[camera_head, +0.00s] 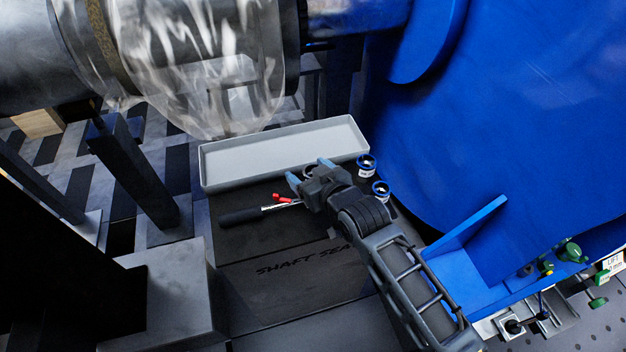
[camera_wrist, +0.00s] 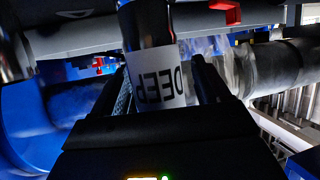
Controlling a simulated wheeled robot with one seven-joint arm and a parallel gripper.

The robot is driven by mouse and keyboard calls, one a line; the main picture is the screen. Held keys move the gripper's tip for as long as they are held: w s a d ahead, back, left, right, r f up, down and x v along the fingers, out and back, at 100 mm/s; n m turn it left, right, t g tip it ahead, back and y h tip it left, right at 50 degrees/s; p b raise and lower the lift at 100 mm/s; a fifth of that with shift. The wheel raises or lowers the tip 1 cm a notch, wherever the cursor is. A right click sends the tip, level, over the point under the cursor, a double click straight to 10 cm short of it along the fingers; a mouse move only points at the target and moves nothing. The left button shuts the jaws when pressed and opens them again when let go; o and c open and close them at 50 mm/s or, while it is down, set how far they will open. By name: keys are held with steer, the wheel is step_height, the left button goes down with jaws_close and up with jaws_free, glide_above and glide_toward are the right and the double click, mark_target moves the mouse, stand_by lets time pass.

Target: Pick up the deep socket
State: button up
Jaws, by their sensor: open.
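The deep socket (camera_wrist: 148,28) shows in the wrist view as a dark, shiny cylinder with a white label reading DEEP, upside down. My gripper (camera_wrist: 157,80) has one finger on each side of it. The fingers are apart, and contact with the socket cannot be made out. In the head view my gripper (camera_head: 308,171) is over the dark bench beside the grey tray, its blue-tipped fingers spread. A dark round rim shows partly between them; the gripper hides most of whatever stands there.
Two blue-rimmed cylinders with white labels, one nearer the tray (camera_head: 367,173) and one nearer my arm (camera_head: 381,197), stand right of my gripper. A black-handled tool with a red part (camera_head: 243,216) lies left. The long grey tray (camera_head: 283,152) is behind; a big blue housing (camera_head: 510,110) bounds the right.

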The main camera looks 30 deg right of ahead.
steer(key=shift+w, duration=0.1)
steer(key=c, duration=1.2)
steer(key=shift+c, duration=0.2)
steer(key=shift+r, duration=0.1)
